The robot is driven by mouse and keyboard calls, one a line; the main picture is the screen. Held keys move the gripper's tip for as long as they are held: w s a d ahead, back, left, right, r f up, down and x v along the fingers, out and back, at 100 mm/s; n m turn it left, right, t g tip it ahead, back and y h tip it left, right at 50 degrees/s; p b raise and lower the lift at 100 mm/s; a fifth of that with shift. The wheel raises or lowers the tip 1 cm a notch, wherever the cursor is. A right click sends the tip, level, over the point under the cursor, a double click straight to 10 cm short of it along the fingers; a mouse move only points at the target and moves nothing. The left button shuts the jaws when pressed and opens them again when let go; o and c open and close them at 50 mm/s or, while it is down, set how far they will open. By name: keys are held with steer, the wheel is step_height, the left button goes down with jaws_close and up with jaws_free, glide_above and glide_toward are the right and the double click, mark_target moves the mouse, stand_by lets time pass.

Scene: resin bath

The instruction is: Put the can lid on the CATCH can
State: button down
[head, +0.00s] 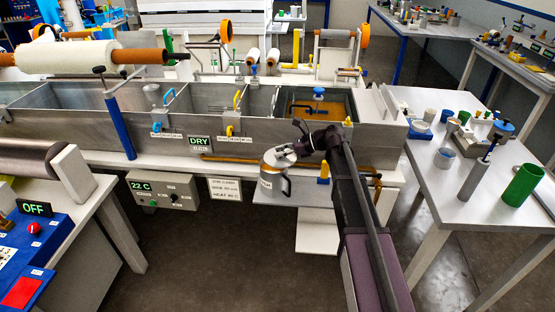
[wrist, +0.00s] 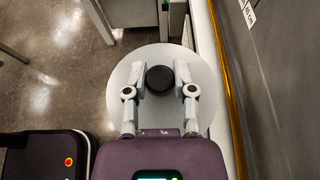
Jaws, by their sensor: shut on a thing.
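The CATCH can (head: 272,187) is a grey can with a handle and a pale label, standing upright on a low white shelf in front of the bath. The can lid (wrist: 122,92) is a pale round disc with a black knob (wrist: 160,80). My gripper (wrist: 160,74) is shut on this knob, one finger on each side. In the head view my gripper (head: 294,146) and the lid (head: 275,159) are at the can's top. I cannot tell whether the lid touches the rim. In the wrist view the lid hides the can.
The long grey bath (head: 130,128) with its brown pipe (head: 232,160) runs close behind the can. A white table (head: 425,190) with a green cup (head: 523,186) and small tools stands at right. A white control box (head: 163,191) is left of the can. Open floor lies in front.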

mark_target(274, 158)
steer(key=shift+w+a, duration=0.25)
steer(key=shift+a, duration=0.35)
steer(key=shift+a, duration=0.1)
steer(key=shift+w+a+f, duration=0.1)
steer(key=shift+w+a, duration=0.1)
steer(key=shift+a, duration=0.05)
steer(key=shift+w+a+f+b, duration=0.1)
steer(key=shift+a+f+b, duration=0.15)
steer(key=shift+b, duration=0.1)
step_height(274, 158, down, 3)
steer(key=b, duration=0.3)
steer(key=shift+c, duration=2.2)
jaws_free()
